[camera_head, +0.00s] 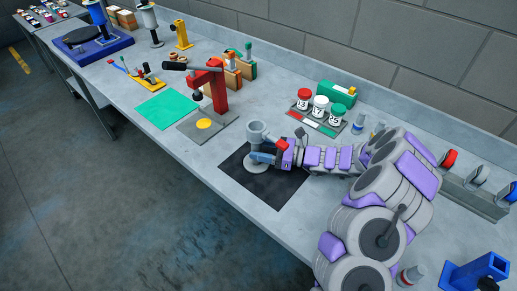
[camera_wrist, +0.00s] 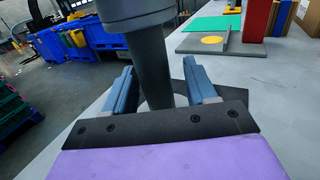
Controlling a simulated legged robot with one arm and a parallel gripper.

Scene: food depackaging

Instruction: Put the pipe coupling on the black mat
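The pipe coupling appears to be the grey piece (camera_head: 257,132) with a wide, cup-like top, standing upright over the black mat (camera_head: 285,190) in the head view. In the wrist view it is a dark grey post (camera_wrist: 153,62) with a wider top cut off by the frame. A pale round disc (camera_head: 256,166) lies at its foot on the mat. My gripper (camera_head: 266,157) is low over the mat at the post. In the wrist view my gripper (camera_wrist: 162,92) has its blue fingers on either side of the post, with visible gaps.
A red press (camera_head: 214,88) on a grey plate stands left of the mat, with a green mat (camera_head: 168,109) beyond. A rack of lidded jars (camera_head: 319,110) stands behind my arm. The bench's front edge runs close to the mat.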

